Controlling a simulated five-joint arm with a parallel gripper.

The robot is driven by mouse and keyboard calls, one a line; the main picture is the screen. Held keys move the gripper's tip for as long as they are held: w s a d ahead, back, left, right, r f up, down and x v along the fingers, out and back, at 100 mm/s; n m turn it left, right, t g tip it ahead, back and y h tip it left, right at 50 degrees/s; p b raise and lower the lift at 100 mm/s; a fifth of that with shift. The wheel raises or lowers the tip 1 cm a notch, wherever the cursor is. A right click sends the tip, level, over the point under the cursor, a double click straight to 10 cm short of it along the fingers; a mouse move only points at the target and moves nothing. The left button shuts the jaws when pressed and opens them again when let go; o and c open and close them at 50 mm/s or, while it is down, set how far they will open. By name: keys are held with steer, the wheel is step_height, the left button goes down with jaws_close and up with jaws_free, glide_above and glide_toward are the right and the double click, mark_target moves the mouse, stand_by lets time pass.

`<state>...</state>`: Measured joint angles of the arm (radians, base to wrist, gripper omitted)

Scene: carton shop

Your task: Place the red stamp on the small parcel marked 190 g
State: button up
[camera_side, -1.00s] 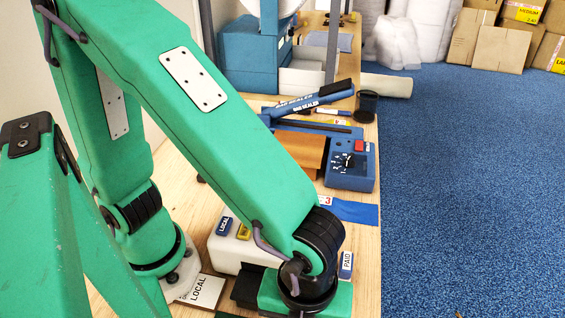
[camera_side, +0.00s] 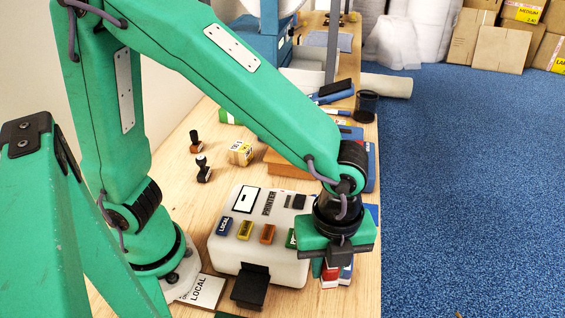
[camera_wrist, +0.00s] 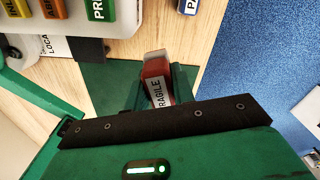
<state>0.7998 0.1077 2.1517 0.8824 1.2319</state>
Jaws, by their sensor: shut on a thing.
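My gripper (camera_side: 333,268) is at the right front of the bench, beside the white machine. It is shut on the red stamp (camera_wrist: 155,70), which has a white label reading FRAGILE. The stamp sits between the two fingers in the wrist view, and its red and white side shows below the gripper in the side view (camera_side: 329,276). I cannot tell whether its base is clear of the surface below. A small cardboard parcel (camera_side: 240,152) with a yellow label stands behind the white machine. I cannot read its marking for sure.
The white machine (camera_side: 225,255) with coloured keys lies left of my gripper. A blue PAID block (camera_wrist: 188,5) is close by. Two dark-handled stamps (camera_side: 195,142) (camera_side: 203,171) stand left of the parcel. The bench's right edge is near my gripper, with blue carpet (camera_side: 470,190) beyond.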

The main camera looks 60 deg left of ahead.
steer(key=w+a+n, duration=0.2)
steer(key=w+a, duration=0.1)
steer(key=a, duration=0.3)
steer(key=w+a+r+n, duration=0.1)
steer(key=w+a+n, duration=0.1)
steer(key=w+a, duration=0.2)
steer(key=w+a+r+n, duration=0.1)
steer(key=w+a+n, duration=0.2)
steer(key=a, duration=0.4)
steer(key=shift+w+a+r, duration=0.1)
steer(key=shift+w+a, duration=0.2)
steer(key=shift+w, duration=0.15)
steer(key=w+a+r+n, duration=0.1)
steer(key=a+n, duration=0.3)
steer(key=a, duration=0.7)
steer(key=n, duration=0.3)
glide_above(240, 146)
step_height(240, 146, down, 6)
steer(key=shift+r, duration=0.1)
steer(key=shift+f, duration=2)
steer(key=shift+f, duration=0.1)
